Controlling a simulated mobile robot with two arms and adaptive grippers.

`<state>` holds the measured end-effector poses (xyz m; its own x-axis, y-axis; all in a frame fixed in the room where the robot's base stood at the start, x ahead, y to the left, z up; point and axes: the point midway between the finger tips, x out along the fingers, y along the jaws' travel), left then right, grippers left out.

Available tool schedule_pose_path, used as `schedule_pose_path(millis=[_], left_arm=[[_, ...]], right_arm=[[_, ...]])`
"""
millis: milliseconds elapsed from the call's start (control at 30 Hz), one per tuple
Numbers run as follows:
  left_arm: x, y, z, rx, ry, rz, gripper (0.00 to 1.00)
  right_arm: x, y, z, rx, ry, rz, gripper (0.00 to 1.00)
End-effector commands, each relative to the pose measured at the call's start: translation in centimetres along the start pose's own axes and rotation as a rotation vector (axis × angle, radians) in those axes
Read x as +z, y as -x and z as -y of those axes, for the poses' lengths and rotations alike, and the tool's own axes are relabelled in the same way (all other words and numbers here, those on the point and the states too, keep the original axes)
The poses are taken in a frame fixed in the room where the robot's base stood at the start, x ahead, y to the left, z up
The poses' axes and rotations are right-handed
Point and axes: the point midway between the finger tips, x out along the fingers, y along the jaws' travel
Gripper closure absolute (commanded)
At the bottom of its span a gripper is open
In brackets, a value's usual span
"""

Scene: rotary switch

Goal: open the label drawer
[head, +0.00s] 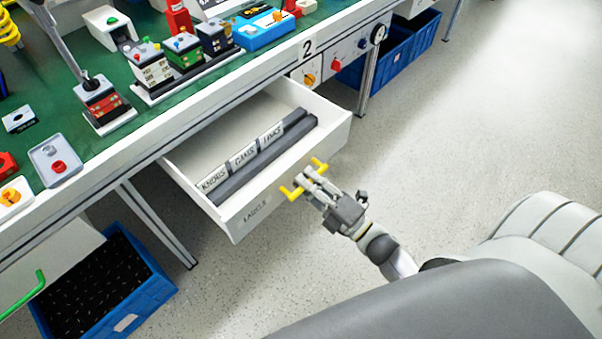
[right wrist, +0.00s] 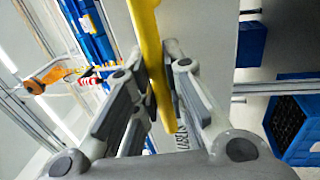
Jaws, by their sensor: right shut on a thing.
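The label drawer (head: 235,220) is a white drawer under the green bench, and it stands pulled well out. Inside it lie dark bars with label strips reading KNOBS, CAMS and a third word that is hard to read. Its yellow handle (head: 291,192) sits on the front panel. My right gripper (head: 312,174) is at the handle, shut on it. In the right wrist view the yellow handle (right wrist: 152,60) runs between the two fingers (right wrist: 160,85). My left gripper is not in view.
The green bench top (head: 60,120) carries several switches and boxes. A blue crate (head: 150,300) stands on the floor at lower left, near a green handle (head: 25,297). More blue crates (head: 400,55) stand under the bench at the back. The floor right of the drawer is clear.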

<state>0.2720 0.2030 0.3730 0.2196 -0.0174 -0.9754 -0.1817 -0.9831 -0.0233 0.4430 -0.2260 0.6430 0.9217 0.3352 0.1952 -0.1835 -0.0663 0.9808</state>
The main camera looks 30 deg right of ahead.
Motion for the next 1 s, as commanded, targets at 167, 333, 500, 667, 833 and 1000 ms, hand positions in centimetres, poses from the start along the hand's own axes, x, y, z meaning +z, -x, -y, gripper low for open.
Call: schedule_pose_path(millis=[167,333,500,667,833,1000], left_arm=[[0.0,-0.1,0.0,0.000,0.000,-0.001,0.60],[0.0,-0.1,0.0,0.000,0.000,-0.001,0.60],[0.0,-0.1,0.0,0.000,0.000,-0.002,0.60],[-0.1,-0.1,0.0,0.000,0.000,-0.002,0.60],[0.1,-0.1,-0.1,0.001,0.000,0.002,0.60],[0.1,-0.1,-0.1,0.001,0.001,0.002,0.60]], right_arm=[[0.0,0.2,0.1,-0.002,0.001,0.001,1.00],[0.0,0.2,0.1,-0.002,0.000,0.001,1.00],[0.0,0.1,0.1,-0.002,0.000,0.001,0.70],[0.0,0.1,0.0,-0.001,0.000,0.001,0.65],[0.0,0.2,0.0,-0.001,0.000,0.000,0.65],[0.0,1.6,0.1,-0.003,-0.001,0.001,0.65]])
